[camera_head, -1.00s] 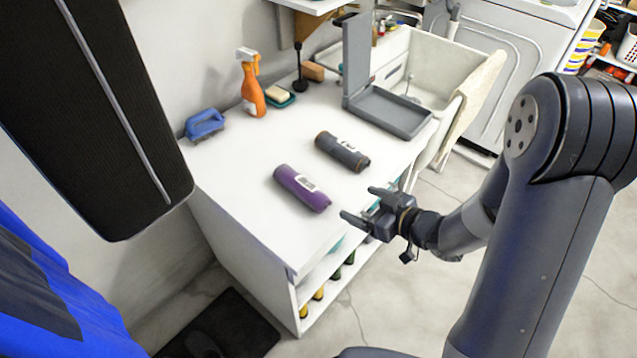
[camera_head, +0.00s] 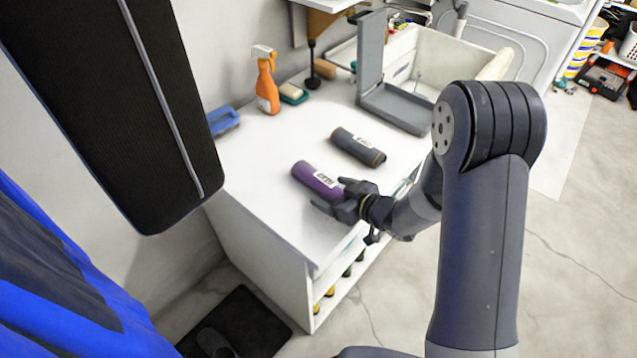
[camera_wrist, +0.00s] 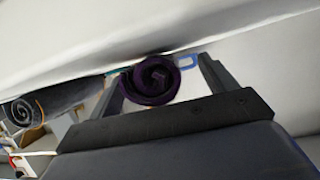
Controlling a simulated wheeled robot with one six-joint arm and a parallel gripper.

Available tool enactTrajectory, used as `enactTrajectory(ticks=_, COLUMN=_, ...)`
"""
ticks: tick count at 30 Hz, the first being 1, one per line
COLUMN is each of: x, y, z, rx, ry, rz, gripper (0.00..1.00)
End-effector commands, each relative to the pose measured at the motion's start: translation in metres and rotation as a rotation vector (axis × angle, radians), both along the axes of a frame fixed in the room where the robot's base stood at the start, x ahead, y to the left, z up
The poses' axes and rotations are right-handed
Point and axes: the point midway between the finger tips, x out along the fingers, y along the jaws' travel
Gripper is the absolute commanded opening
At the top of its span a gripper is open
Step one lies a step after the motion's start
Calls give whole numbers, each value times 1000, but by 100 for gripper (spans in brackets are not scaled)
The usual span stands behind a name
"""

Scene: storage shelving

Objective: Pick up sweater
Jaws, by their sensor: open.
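A purple rolled garment with a white label (camera_head: 314,178) lies on the white counter. A dark grey rolled garment with a label (camera_head: 358,147) lies behind it and to the right, apart from it. I cannot tell which roll is the sweater. My gripper (camera_head: 332,196) is at the near end of the purple roll, low over the counter. In the wrist view, the spiral end of the purple roll (camera_wrist: 151,80) shows between my two open fingers (camera_wrist: 158,82). The end of the dark grey roll (camera_wrist: 20,112) shows at the left, outside the fingers.
The white counter (camera_head: 262,185) also holds an orange spray bottle (camera_head: 267,85), a blue brush (camera_head: 222,120), a soap dish (camera_head: 293,94) and a grey open box (camera_head: 395,108). Shelves with small items are below its front edge. The counter's near part is clear.

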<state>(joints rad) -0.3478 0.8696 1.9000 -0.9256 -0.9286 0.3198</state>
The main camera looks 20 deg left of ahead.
Motion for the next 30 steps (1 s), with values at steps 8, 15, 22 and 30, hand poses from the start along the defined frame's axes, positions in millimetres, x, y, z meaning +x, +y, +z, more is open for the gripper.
enactTrajectory(ticks=8, x=4, y=9, z=-4, rx=0, ry=0, rz=0, gripper=80)
enactTrajectory(ticks=15, x=4, y=9, z=-4, rx=0, ry=0, rz=0, gripper=66)
enactTrajectory(ticks=22, x=4, y=9, z=-4, rx=0, ry=0, rz=0, gripper=47)
enactTrajectory(ticks=30, x=4, y=9, z=-4, rx=0, ry=0, rz=0, gripper=25)
